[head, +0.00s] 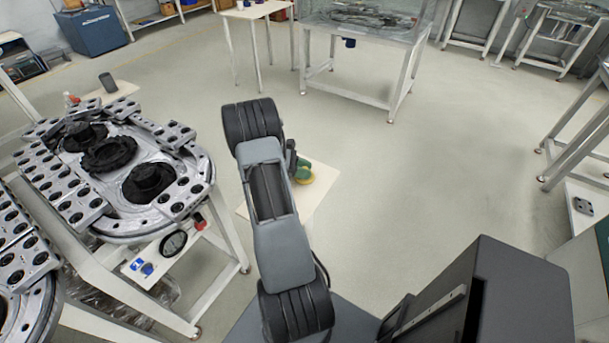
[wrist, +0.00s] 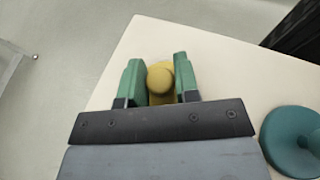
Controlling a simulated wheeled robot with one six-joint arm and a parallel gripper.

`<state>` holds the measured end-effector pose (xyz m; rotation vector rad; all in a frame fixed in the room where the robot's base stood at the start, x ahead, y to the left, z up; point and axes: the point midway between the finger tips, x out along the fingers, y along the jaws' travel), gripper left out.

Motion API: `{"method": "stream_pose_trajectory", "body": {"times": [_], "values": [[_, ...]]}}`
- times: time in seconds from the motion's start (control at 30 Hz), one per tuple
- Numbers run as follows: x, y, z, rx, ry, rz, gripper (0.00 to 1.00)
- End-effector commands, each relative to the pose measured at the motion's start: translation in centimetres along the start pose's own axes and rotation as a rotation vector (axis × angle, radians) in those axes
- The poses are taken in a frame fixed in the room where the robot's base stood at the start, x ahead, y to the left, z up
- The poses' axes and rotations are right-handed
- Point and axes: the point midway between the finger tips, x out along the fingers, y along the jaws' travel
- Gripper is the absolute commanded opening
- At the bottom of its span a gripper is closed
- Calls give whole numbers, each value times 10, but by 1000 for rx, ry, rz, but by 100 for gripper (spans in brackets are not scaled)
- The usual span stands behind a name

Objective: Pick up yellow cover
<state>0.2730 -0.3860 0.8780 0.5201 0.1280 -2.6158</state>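The yellow cover (wrist: 160,77) has a round knob and stands on a pale table in the wrist view. My gripper (wrist: 159,70) has its two green fingers on either side of the knob. Little or no gap shows between fingers and knob, and I cannot tell whether they press on it. The fingers hide much of the cover's lower part. In the head view the yellow cover (head: 306,179) shows at the table top just beyond my arm, with a green finger of my gripper (head: 302,170) over it.
A teal cover (wrist: 292,140) with a knob stands right of my gripper on the same small table (head: 318,197). A machine bench (head: 110,237) with grey and black parts is at left. A glass-topped table (head: 365,28) stands behind. Open floor (head: 440,150) lies to the right.

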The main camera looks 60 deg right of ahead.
Motion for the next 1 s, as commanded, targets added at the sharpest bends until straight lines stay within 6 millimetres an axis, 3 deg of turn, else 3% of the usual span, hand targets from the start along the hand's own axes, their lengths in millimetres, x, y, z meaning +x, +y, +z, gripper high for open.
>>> {"method": "stream_pose_trajectory", "body": {"times": [0.23, 0.57, 0.77, 1.0], "values": [[0, 0, 0, 0, 0, 0, 5], [-2, 0, 4, 2, 0, 1, 5], [-11, 1, 26, 6, 2, 2, 5], [-46, -37, 67, 4, 2, 4, 5]]}}
